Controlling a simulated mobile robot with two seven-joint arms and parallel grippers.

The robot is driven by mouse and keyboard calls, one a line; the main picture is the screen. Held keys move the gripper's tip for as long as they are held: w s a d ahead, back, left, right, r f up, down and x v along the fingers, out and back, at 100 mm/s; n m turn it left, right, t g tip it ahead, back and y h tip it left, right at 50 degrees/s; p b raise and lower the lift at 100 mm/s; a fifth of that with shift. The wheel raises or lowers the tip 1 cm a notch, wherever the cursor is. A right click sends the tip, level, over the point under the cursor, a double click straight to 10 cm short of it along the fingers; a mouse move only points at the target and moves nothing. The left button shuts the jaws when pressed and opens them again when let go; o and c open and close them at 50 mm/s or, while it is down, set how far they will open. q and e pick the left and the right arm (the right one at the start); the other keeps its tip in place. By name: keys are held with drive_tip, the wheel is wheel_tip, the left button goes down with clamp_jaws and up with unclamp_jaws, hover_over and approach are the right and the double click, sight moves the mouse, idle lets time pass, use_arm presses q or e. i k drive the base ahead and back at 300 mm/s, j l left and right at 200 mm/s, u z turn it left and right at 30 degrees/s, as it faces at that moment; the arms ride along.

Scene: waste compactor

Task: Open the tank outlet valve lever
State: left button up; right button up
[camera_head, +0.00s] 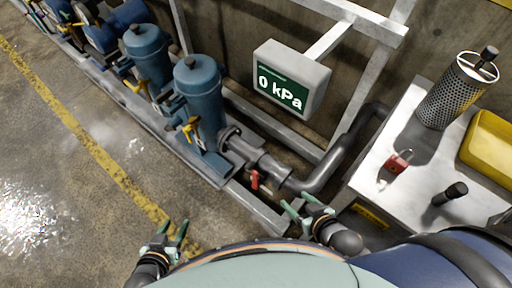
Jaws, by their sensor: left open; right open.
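A small red valve lever (255,180) sits on the grey pipe at the foot of the nearest blue tank (200,95). It appears to hang downward, across the pipe. Yellow levers also show on the nearest tank (190,130) and on the tank behind it (132,86). No label shows which one is the tank outlet lever. My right gripper (296,200) is open and empty, a little right of and below the red lever, apart from it in the picture. My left gripper (174,229) is open and empty over the floor at lower left, away from the levers.
A display (291,78) reading "0 kPa" stands above the pipe on a grey frame. A grey pipe (335,165) bends up to the right. A white-topped cabinet (372,165) holds a perforated cylinder, red padlock, black knob and yellow tray. The floor at left is clear.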

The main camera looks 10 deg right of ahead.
sight(255, 185)
drive_tip(key=k+l+z, duration=0.2)
drive_tip(key=j+z, duration=0.1)
drive_tip(key=z, duration=0.3)
drive_tip(key=j+z, duration=0.15)
drive_tip(key=z, duration=0.25)
drive_tip(key=j+z, duration=0.2)
drive_tip(key=z, duration=0.15)
drive_tip(key=j+z, duration=0.2)
drive_tip(key=z, duration=0.2)
drive_tip(key=j+z, duration=0.25)
drive_tip(key=j, duration=0.2)
drive_tip(key=k+j+z, duration=0.1)
drive_tip(key=j+z, duration=0.15)
drive_tip(key=j, duration=0.15)
drive_tip(key=k+j, duration=0.1)
drive_tip(key=j, duration=0.25)
drive_tip(key=k+j, duration=0.1)
drive_tip(key=j, duration=0.2)
drive_tip(key=k+j, duration=0.1)
drive_tip(key=j, duration=0.25)
drive_tip(key=z, duration=0.05)
